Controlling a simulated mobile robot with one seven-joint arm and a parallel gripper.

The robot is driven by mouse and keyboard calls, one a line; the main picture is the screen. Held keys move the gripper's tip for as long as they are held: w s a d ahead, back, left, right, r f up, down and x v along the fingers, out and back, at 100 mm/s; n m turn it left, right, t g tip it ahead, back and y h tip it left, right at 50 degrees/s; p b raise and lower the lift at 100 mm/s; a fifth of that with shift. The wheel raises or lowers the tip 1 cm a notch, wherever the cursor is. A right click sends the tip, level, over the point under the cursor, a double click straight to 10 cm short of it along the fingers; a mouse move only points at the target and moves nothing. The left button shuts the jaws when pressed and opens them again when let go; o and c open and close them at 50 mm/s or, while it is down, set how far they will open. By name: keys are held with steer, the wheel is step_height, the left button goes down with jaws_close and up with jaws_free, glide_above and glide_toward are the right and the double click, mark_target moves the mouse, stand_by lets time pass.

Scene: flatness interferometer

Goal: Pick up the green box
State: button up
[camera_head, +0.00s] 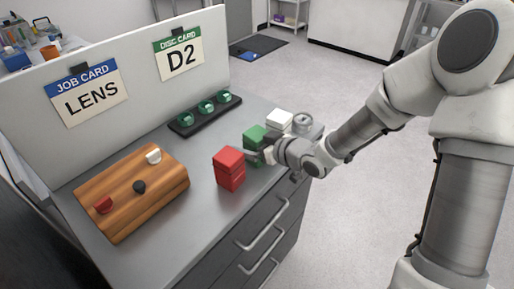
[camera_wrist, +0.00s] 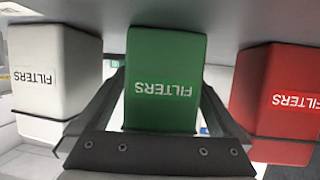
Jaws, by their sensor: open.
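The green box (camera_head: 254,137) stands on the grey counter between a red box (camera_head: 229,169) and a white box (camera_head: 279,121). In the wrist view the green box (camera_wrist: 165,80), labelled FILTERS upside down, is in the middle, between my two fingers. My gripper (camera_head: 260,154) is at the near side of the green box in the head view, and its fingers hide part of it. In the wrist view my gripper (camera_wrist: 165,100) is open, with one finger on each side of the green box. I cannot tell whether the fingers touch it.
The white box (camera_wrist: 50,75) and red box (camera_wrist: 285,95) stand close on either side of my fingers. A round metal item (camera_head: 302,121) is beside the white box. A black rack with green discs (camera_head: 206,112) and a wooden block with knobs (camera_head: 130,190) are farther left.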

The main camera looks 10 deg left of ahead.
steer(key=c, duration=1.5)
steer(key=shift+r, duration=0.1)
